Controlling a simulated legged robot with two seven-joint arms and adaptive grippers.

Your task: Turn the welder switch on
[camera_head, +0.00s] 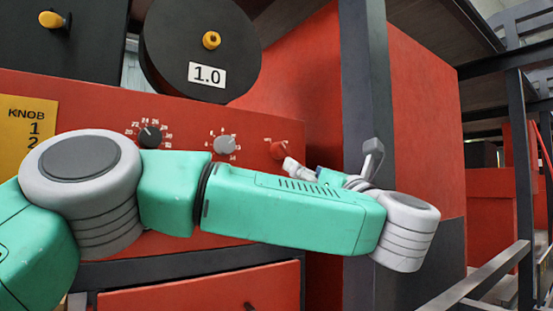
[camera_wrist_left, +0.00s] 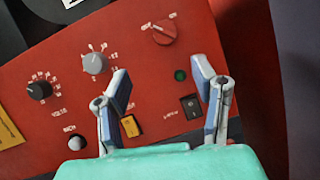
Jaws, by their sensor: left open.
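The red welder front panel (camera_head: 190,115) carries a red rotary knob (camera_head: 279,150), which also shows at the top of the left wrist view (camera_wrist_left: 164,29). A black rocker switch (camera_wrist_left: 190,106) sits lower on the panel, beside my right-hand finger and partly covered by it. Which one is the welder switch is not labelled legibly. My left gripper (camera_wrist_left: 161,82) is open and empty, its two fingers pointing toward the panel below the red knob. Contact with the panel cannot be told. In the head view my left arm hides most of the gripper and the rocker switch.
A grey knob (camera_wrist_left: 94,63), a black knob (camera_wrist_left: 39,89), a green lamp (camera_wrist_left: 180,75) and a white button (camera_wrist_left: 76,142) are on the panel. A black wire spool (camera_head: 200,45) marked 1.0 is above. A dark post (camera_head: 367,80) stands close to the gripper.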

